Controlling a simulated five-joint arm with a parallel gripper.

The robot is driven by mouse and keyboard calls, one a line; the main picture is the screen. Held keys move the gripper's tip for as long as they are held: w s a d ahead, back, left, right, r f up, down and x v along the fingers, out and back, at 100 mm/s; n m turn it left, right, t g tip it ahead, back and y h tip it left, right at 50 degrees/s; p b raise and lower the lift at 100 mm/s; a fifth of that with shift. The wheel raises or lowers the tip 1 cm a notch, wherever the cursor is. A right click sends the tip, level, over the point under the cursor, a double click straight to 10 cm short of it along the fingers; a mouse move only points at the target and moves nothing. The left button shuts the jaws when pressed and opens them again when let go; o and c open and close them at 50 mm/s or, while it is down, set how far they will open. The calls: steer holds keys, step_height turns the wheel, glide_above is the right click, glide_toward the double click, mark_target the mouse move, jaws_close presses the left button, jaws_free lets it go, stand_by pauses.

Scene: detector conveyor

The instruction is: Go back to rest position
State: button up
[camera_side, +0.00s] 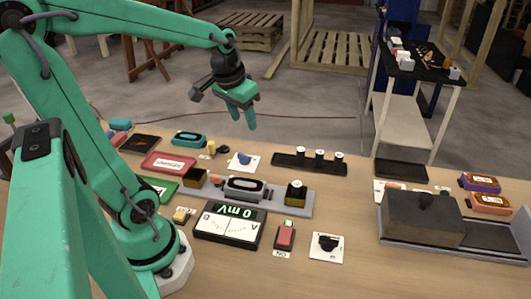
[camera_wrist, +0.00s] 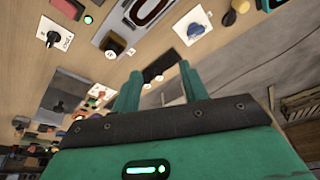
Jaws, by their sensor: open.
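My gripper (camera_side: 246,121) hangs in the air above the far side of the bench, its green fingers pointing down. The fingers are apart and nothing is between them. In the wrist view my gripper (camera_wrist: 158,80) also shows two separate green fingers with a gap between them. The arm reaches from the left over the bench. Nothing touches the fingers in either view.
The wooden bench (camera_side: 360,270) holds a meter (camera_side: 228,225), a grey conveyor (camera_side: 265,200), a red switch (camera_side: 286,237), a black rack (camera_side: 308,163) and a grey box (camera_side: 422,218). A metal side table (camera_side: 415,115) stands behind right. Air around the gripper is clear.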

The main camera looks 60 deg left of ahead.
steer(key=s+d+r+m+t+h, duration=0.1)
steer(key=s+d+r+m+t, duration=0.1)
steer(key=s+d, duration=0.5)
steer(key=shift+d+m+t, duration=0.3)
steer(key=shift+d+m, duration=0.3)
steer(key=shift+d, duration=1.5)
steer(key=shift+r, duration=0.1)
